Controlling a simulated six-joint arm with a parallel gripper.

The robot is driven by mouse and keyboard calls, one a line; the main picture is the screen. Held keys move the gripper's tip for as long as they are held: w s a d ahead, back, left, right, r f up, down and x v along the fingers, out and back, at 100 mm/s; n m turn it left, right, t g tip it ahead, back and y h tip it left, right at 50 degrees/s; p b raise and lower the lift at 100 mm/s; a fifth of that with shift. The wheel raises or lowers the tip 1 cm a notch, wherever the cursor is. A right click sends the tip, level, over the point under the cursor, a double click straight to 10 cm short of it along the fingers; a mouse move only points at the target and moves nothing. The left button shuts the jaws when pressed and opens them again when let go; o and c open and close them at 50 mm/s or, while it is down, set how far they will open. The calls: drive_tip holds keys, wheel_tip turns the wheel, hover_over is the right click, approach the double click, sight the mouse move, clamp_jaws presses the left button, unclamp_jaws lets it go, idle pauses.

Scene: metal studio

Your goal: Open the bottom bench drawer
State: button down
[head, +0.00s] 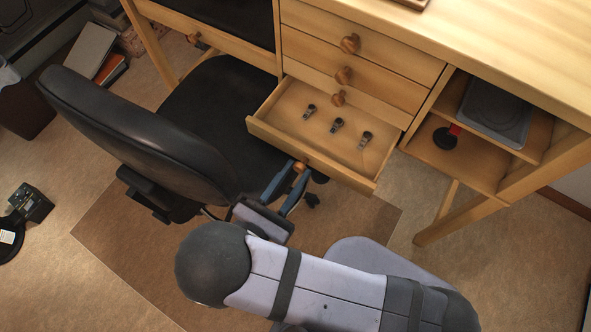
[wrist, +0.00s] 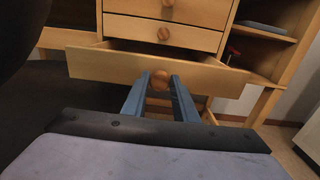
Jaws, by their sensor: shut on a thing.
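The bottom bench drawer (head: 318,163) is pulled well out from the wooden bench, and its inside shows from above. The knob is mostly hidden by the fingers in the head view.
Closed drawers with round knobs (head: 350,43) sit above the open one. A black office chair (head: 140,125) stands close on the left, beside my gripper and the drawer. Open shelves (head: 470,165) are to the right. Carpeted floor (head: 385,225) lies clear before the drawer's right end.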

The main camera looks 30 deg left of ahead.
sight(302, 163)
drive_tip(key=c, duration=1.4)
unclamp_jaws()
drive_tip(key=shift+c, duration=0.2)
drive_tip(key=shift+w, duration=0.1)
drive_tip(key=w+b, duration=0.1)
drive_tip(key=w, duration=1.1)
drive_tip(key=shift+w, duration=0.35)
drive_tip(key=shift+s+a, duration=0.1)
drive_tip(key=shift+s, duration=0.15)
drive_tip(key=s, duration=0.6)
drive_tip(key=shift+s, duration=0.3)
drive_tip(key=w+d+r+m+g+h+p, duration=0.1)
drive_tip(key=w+d+m+h, duration=0.1)
drive_tip(key=d, duration=0.1)
drive_tip(key=w+d+r+m+g+h+p, duration=0.1)
drive_tip(key=w+d+r+m+h, duration=0.1)
drive_tip(key=d, duration=0.2)
drive_tip(key=w+d+r+m+g+h+p, duration=0.1)
drive_tip(key=w+d+r+m+h, duration=0.1)
drive_tip(key=d+h, duration=0.1)
drive_tip(key=shift+w+d+r+m+g, duration=0.2)
drive_tip(key=shift+d+m+g, duration=0.15)
drive_tip(key=shift+d, duration=0.25)
drive_tip(key=d+r+m+g+h+p, duration=0.3)
drive_tip(key=d+m+g, duration=0.5)
drive_tip(key=d, duration=0.6)
drive_tip(key=shift+d+r+h+p, duration=0.25)
drive_tip(key=shift+r+h+p, duration=0.15)
drive_tip(key=shift+r+p, duration=0.55)
